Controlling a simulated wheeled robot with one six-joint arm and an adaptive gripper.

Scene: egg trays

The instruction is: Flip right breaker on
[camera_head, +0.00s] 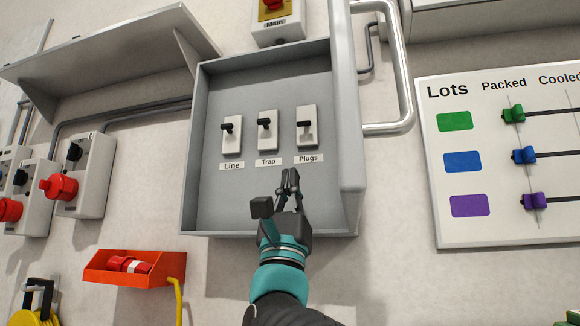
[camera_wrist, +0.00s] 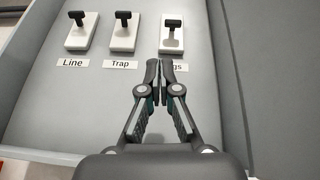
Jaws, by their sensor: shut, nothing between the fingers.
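The right breaker, labelled Plugs (camera_head: 311,116), is a white plate with a black lever inside the open grey box. Its lever sits lower on its plate than the levers of the Line breaker (camera_head: 232,145) and the Trap breaker (camera_head: 268,142). In the wrist view the Plugs breaker (camera_wrist: 166,45) is just beyond my fingertips, with its lever in clear view. My gripper (camera_head: 291,173) is shut and empty, below the Plugs breaker and apart from its lever as far as I can tell. In the wrist view my gripper (camera_wrist: 165,75) partly covers the Plugs label.
The box (camera_head: 190,190) has raised walls around the breakers. Its opened door (camera_head: 347,100) stands along the right side, with a metal handle (camera_head: 405,70). The Lots board (camera_head: 480,235) is farther right. An orange tray (camera_head: 105,277) is at the lower left.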

